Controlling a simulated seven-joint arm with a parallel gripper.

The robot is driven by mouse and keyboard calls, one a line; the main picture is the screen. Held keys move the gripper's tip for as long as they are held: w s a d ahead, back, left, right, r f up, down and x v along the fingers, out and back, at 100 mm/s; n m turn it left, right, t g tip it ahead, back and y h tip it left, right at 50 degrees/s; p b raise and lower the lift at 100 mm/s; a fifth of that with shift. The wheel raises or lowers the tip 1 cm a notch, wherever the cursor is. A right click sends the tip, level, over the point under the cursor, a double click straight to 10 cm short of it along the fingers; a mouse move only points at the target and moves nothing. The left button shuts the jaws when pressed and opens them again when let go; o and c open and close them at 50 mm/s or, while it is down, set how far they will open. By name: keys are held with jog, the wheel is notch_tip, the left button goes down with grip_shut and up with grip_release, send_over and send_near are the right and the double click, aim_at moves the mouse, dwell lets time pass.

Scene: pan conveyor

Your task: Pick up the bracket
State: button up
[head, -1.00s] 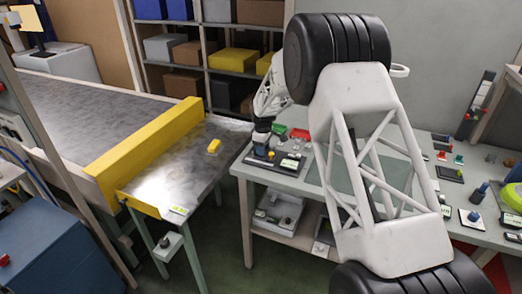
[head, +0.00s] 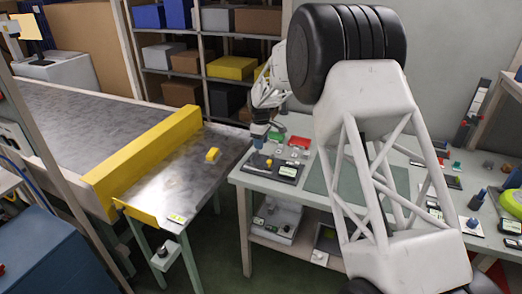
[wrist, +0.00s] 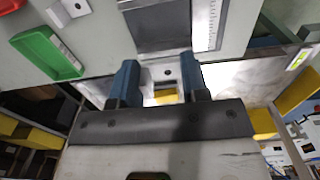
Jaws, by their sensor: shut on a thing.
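My gripper (head: 258,143) is above the left end of the workbench, near a dark pad. In the wrist view its two blue fingers (wrist: 160,75) are shut on a small light grey bracket (wrist: 168,73). The bracket shows a plate with a dark round hole between the fingertips. Part of it is hidden by the fingers, and it is too small to make out in the head view.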

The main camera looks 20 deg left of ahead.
jog(key=shift+r, duration=1.3)
jog(key=shift+d, duration=0.1)
